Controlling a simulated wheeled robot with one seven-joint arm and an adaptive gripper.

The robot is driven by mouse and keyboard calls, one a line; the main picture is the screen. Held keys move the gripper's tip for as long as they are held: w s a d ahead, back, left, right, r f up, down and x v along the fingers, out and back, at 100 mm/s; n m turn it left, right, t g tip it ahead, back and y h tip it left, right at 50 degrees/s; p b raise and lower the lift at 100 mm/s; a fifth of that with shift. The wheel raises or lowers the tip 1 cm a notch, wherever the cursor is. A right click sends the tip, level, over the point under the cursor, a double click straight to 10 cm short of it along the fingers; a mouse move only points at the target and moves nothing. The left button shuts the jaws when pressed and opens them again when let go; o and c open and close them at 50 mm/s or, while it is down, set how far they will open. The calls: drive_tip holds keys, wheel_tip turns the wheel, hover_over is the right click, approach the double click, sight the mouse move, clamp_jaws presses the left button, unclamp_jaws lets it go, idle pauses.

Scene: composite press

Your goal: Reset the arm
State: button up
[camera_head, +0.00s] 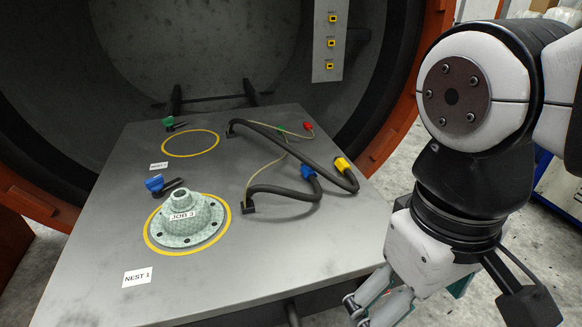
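My arm comes in from the right side of the head view and bends down in front of the table's right edge. My gripper (378,308) is at the bottom edge of the picture, to the right of the table (300,228). Its fingertips are partly cut off, so I cannot tell whether it is open or shut. I see nothing held in the part that shows.
A pale flanged part (186,222) labelled JOB 3 sits in the yellow ring by the NEST 1 label (137,277). The far ring (190,143) is empty. Black hoses with blue (308,171) and yellow (342,164) ends lie on the table. An orange-rimmed round chamber surrounds it.

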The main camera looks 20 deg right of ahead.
drive_tip(key=shift+s+a+m+y, duration=0.1)
drive_tip(key=shift+a+m+y, duration=0.2)
drive_tip(key=shift+a, duration=0.1)
idle(0.6)
wheel_tip(320, 180, up, 30)
drive_tip(key=t+p, duration=0.4)
drive_tip(key=p, duration=2.4)
drive_tip(key=shift+d, duration=0.3)
